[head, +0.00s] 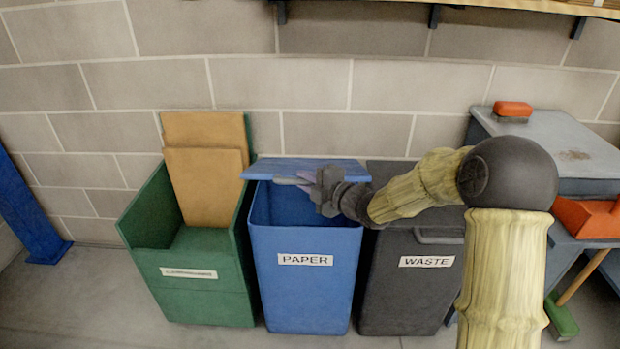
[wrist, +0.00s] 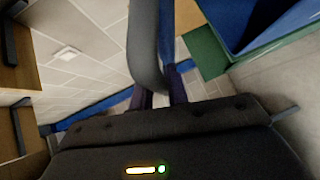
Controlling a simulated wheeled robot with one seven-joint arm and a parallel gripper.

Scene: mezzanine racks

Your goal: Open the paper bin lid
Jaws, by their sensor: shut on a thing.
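The blue paper bin (head: 305,285), labelled PAPER, stands in the middle of the row of bins in the head view. Its blue lid (head: 320,167) is raised at the back, and the dark inside of the bin shows below it. My gripper (head: 305,179) is at the lid's front edge, above the bin's opening. In the wrist view my gripper (wrist: 162,98) is shut on a grey bar, which looks like the lid handle (wrist: 146,45). The exact contact is partly hidden by the gripper.
A green bin (head: 205,290) with cardboard stands close on the left. The dark waste bin (head: 405,300) stands close on the right, under my arm. A block wall is behind, with a shelf (head: 480,5) above. A grey cart (head: 565,140) is at the right.

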